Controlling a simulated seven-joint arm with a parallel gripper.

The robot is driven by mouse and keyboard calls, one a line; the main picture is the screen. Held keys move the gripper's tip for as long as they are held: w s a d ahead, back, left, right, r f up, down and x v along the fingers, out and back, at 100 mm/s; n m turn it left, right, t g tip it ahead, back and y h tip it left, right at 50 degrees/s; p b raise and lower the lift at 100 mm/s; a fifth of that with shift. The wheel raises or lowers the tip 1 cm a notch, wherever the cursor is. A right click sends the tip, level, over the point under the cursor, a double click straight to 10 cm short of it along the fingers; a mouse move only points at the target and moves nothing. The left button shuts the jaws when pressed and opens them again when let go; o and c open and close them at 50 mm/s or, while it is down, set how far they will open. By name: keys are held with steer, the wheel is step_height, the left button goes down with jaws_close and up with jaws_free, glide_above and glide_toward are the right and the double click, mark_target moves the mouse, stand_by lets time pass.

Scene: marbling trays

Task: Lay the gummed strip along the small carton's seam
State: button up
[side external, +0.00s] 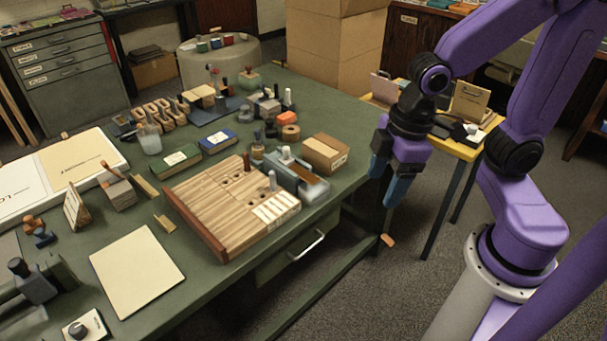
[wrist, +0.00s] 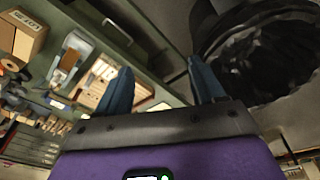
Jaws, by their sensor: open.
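The small carton (side external: 325,153) is a closed brown box with a pale label, near the right edge of the green table. It also shows at the upper left of the wrist view (wrist: 22,38). My gripper (side external: 384,190) hangs off the table's right edge, to the right of the carton and apart from it. Its blue fingers (wrist: 160,66) are spread with nothing between them. A small tan piece (side external: 388,240) shows below the fingertips; I cannot tell whether it is the gummed strip, or whether it is falling or on the floor. No other strip is clearly identifiable.
A blue-grey dispenser-like device (side external: 297,178) stands beside the carton, with a slatted wooden board (side external: 215,205) to its left. Stamps, bottles and books crowd the table behind. A yellow side table (side external: 465,150) stands behind my arm.

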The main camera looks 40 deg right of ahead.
steer(key=s+d+n+g, duration=0.1)
steer(key=s+d, duration=0.2)
steer(key=s, duration=0.5)
steer(key=w+a+r+m+h, duration=0.1)
steer(key=w+a+m, duration=0.3)
steer(key=w, duration=1)
steer(key=m, duration=0.9)
glide_above(315, 181)
steer(key=f, duration=1.5)
steer(key=shift+s+d+f, duration=0.15)
steer(key=shift+s, duration=0.05)
steer(key=shift+w+a+f, duration=0.1)
steer(key=shift+w+f, duration=0.05)
steer(key=shift+f, duration=1.2)
steer(key=shift+w+a+f, duration=0.1)
steer(key=shift+f, duration=1.25)
steer(key=shift+f, duration=0.25)
steer(key=shift+c, duration=0.3)
